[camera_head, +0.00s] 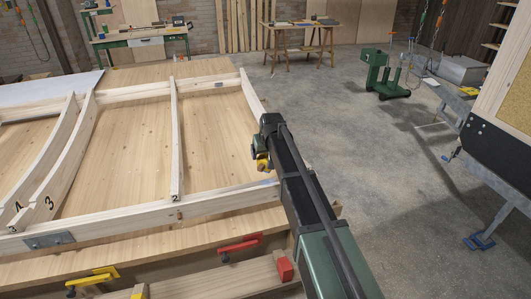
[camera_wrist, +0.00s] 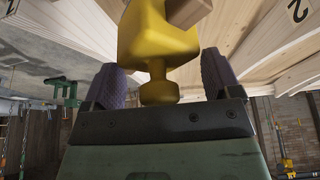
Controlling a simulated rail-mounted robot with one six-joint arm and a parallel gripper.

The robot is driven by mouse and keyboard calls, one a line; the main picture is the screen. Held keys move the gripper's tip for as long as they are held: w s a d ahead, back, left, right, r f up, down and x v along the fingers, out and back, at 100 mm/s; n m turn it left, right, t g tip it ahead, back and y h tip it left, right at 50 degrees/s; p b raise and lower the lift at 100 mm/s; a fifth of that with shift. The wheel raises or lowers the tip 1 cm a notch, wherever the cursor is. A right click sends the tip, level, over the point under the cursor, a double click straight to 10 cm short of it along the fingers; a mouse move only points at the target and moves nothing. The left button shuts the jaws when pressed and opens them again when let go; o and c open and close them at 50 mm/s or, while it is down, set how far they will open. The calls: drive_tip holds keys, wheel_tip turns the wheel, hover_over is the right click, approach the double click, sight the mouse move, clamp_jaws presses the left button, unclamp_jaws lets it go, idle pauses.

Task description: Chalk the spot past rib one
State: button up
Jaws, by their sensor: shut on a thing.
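A pale timber frame with several ribs lies on a wooden bench. One curved rib (camera_head: 66,150) bears a "3"; another (camera_head: 35,180) bears a mark I cannot read surely. A "2" shows on pale timber (camera_wrist: 285,20) in the wrist view. My gripper (camera_head: 262,158) is above the frame's right end, shut on a yellow holder (camera_wrist: 158,40) by its narrow knob, between two dark fingers. A brown block (camera_wrist: 188,12) shows at the holder's far end. A faint bluish patch (camera_head: 268,183) is on the front rail (camera_head: 120,222).
A red clamp (camera_head: 240,243) and a yellow clamp (camera_head: 92,278) sit along the bench's front edge. Concrete floor (camera_head: 370,200) is open to the right. A green wheeled stand (camera_head: 380,72) is farther back.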

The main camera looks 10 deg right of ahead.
drive_tip(key=shift+r, duration=0.1)
wheel_tip(320, 180, up, 3)
drive_tip(key=p, duration=0.3)
drive_tip(key=shift+r, duration=0.15)
idle(0.4)
